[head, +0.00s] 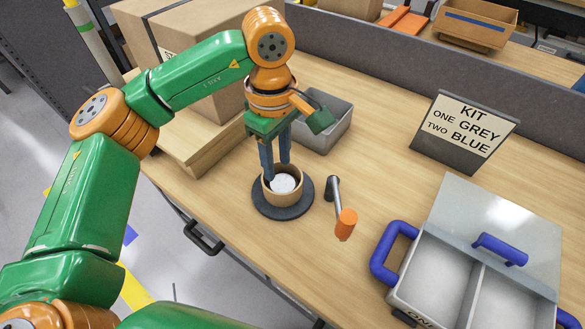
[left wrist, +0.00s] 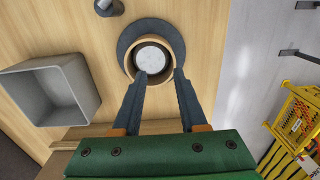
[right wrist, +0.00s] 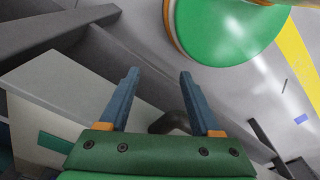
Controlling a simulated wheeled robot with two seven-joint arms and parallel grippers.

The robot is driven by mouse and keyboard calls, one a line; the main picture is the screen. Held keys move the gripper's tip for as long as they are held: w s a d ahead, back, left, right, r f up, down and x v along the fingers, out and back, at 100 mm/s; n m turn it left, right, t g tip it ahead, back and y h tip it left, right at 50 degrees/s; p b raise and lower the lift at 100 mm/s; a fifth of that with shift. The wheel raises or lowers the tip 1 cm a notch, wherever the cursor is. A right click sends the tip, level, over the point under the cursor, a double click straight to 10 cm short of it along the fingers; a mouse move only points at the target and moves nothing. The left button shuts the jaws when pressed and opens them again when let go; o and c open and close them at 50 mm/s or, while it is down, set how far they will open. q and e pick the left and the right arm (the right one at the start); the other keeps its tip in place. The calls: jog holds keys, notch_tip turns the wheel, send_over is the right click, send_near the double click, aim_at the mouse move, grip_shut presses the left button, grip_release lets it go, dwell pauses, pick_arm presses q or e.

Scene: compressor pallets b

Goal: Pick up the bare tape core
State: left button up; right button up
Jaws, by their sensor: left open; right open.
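The bare tape core (head: 270,196) is a short tan ring standing on a dark round base (head: 290,212), with a white disc inside. The left wrist view shows the core (left wrist: 129,62) from above at the fingertips. My left gripper (head: 276,171) points down at the core, open. In the left wrist view its fingers (left wrist: 160,74) straddle the core's wall on one side, one tip over the opening, the other by the outer edge. Whether they touch it I cannot tell. My right gripper (right wrist: 157,72) is open and empty in the right wrist view, away from the core.
A tool with an orange handle (head: 346,222) lies right of the base. A grey bin (head: 328,122) and cardboard boxes (head: 200,35) stand behind. A kit sign (head: 462,130) and a grey two-compartment case (head: 440,262) with blue handles are at the right.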

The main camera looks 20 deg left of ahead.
aim_at(269, 192)
pick_arm(q)
jog(key=shift+s+f+p, duration=0.1)
jog(key=shift+f+p, duration=0.15)
jog(key=shift+p, duration=0.05)
jog(key=s, duration=0.1)
jog(key=s+f+p, duration=0.1)
jog(key=shift+s+a+f+p, duration=0.3)
jog(key=shift+s+a, duration=0.05)
jog(key=shift+s+a+f, duration=0.15)
jog(key=shift+f, duration=0.25)
jog(key=shift+s+a+f, duration=0.1)
jog(key=shift+a+f, duration=0.05)
jog(key=shift+f, duration=0.2)
jog(key=shift+w+a+f, duration=0.1)
jog(key=shift+w+f, duration=0.1)
jog(key=shift+f, duration=0.4)
jog(key=shift+w+f, duration=0.2)
jog(key=shift+f, duration=0.35)
jog(key=shift+w+f, duration=0.1)
jog(key=shift+w, duration=0.15)
jog(key=shift+s, duration=0.2)
grip_shut()
pick_arm(e)
jog(key=s+r, duration=0.2)
jog(key=shift+s+a+r, duration=0.1)
jog(key=shift+a+r, duration=0.05)
jog(key=shift+r, duration=0.15)
